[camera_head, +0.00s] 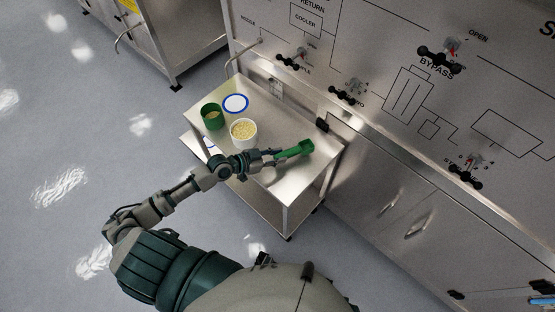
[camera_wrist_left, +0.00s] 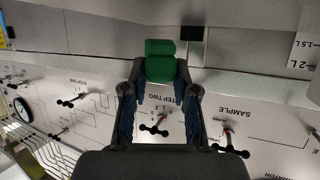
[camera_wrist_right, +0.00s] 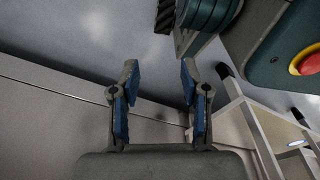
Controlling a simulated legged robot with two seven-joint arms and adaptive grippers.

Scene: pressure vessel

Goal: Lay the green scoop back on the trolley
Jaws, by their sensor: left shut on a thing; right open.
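The green scoop (camera_head: 295,150) is at the tip of my left gripper (camera_head: 268,158), over the right part of the steel trolley (camera_head: 312,175). The gripper is shut on the scoop's handle end, and its head points right, away from the gripper. In the left wrist view the scoop (camera_wrist_left: 161,58) stands out beyond the fingers (camera_wrist_left: 160,90); its handle is mostly hidden there. I cannot tell whether the scoop touches the trolley top. My right gripper (camera_wrist_right: 156,80) is open and empty in the right wrist view, and does not show in the head view.
On the trolley stand a white tub of yellow grains (camera_head: 243,132), a green container (camera_head: 212,116) and a white lid with a blue rim (camera_head: 236,103). The trolley's right end is clear. A large panel (camera_head: 400,70) with black-handled valves rises behind it.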

